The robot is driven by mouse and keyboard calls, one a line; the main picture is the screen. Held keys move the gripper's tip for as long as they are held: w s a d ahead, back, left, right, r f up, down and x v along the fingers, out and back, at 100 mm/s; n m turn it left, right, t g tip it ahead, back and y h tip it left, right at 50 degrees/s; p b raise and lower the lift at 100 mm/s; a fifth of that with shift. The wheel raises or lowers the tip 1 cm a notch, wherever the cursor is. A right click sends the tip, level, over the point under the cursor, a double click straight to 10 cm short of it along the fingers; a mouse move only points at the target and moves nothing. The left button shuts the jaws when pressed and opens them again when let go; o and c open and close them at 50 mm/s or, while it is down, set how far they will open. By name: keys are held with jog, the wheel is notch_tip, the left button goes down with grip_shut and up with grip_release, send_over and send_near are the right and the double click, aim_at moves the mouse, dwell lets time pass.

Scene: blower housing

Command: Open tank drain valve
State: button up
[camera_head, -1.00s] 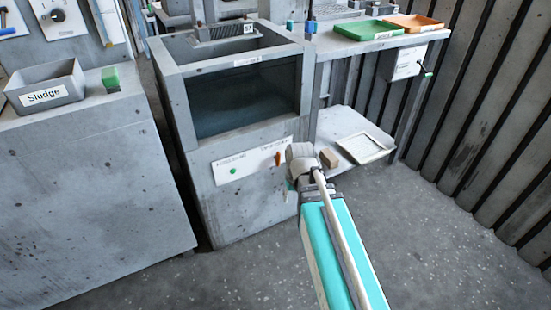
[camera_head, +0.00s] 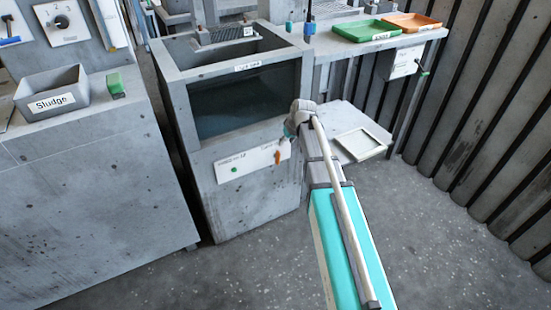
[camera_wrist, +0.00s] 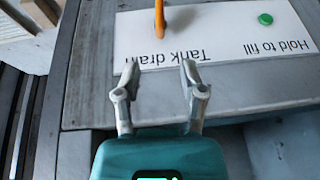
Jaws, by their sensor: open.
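The tank (camera_head: 252,205) is a grey box with a dark window and an open top, in the middle of the head view. On its front a white panel (camera_head: 255,164) carries a green button (camera_head: 234,169) and the orange drain lever (camera_head: 277,157). In the wrist view the panel appears upside down. The orange lever (camera_wrist: 159,17) is beside the "Tank drain" label, pointing to the top edge, where its end is cut off. My gripper (camera_wrist: 159,76) is open and empty, its fingertips near that label and apart from the lever. In the head view my gripper (camera_head: 290,128) is above the lever.
A grey cabinet with a "Sludge" bin (camera_head: 54,95) stands at left. At right, a bench holds a green tray (camera_head: 366,30) and an orange tray (camera_head: 412,21). A low shelf with a white tray (camera_head: 360,144) lies behind my arm. The front floor is clear.

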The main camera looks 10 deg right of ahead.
aim_at(277, 158)
jog(key=shift+f, duration=0.1)
jog(key=b+x, duration=1.2)
jog(key=x, duration=0.1)
jog(key=shift+w+a+f+b, duration=0.1)
jog(key=shift+w+f+b, duration=0.05)
jog(key=shift+f+b, duration=0.15)
dwell(0.5)
grip_shut()
dwell(0.3)
